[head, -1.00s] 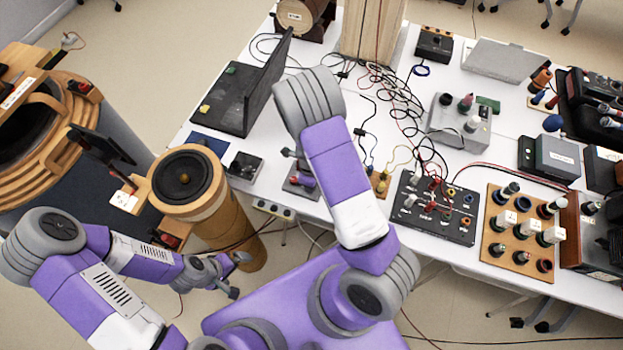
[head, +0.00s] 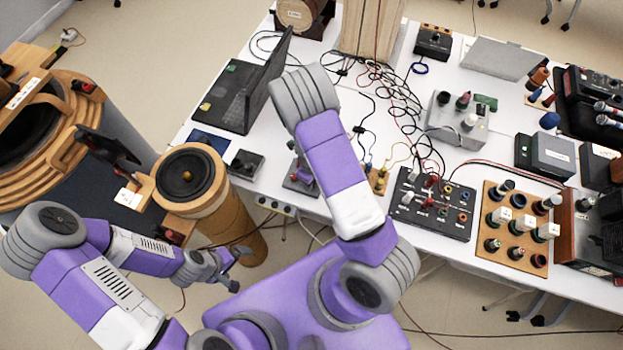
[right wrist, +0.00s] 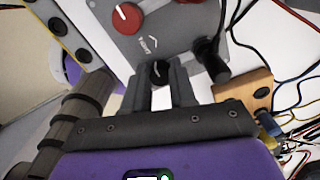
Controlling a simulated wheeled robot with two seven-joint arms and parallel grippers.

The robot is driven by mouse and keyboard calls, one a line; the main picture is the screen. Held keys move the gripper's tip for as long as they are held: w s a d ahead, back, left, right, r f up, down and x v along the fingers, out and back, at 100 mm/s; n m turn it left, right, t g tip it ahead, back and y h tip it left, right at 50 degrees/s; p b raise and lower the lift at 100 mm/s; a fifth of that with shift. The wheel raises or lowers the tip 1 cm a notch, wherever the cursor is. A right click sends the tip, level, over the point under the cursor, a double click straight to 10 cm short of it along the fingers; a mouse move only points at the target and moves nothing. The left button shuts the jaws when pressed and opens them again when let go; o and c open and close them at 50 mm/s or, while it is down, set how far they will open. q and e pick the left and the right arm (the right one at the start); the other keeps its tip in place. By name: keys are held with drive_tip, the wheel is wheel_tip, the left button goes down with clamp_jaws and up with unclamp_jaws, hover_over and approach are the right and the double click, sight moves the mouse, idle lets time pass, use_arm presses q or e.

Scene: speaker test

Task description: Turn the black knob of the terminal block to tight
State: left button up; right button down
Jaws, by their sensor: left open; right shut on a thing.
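In the right wrist view the terminal block (right wrist: 150,38) is a grey panel with a red knob (right wrist: 127,18) that has a white pointer line. The black knob (right wrist: 159,68) sits at its near edge, between the fingertips of my right gripper (right wrist: 160,76), which is shut on it. The fingers hide part of the knob, so its full setting is hard to read. In the head view my right arm largely covers this spot. My left gripper (head: 235,271) is open and empty, low beside the wooden speaker column, away from the table.
A black plug (right wrist: 208,58) with a cable stands right of the fingers, near a small wooden block (right wrist: 243,90). In the head view, loose black wires (head: 385,85) cover the table's middle. A wooden speaker column (head: 188,180) stands left, and a black laptop (head: 238,95) behind.

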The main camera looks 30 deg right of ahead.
drive_tip(key=c, duration=0.9)
unclamp_jaws()
wheel_tip(320, 180, up, 8)
drive_tip(key=p, duration=0.3)
drive_tip(key=shift+f, duration=0.2)
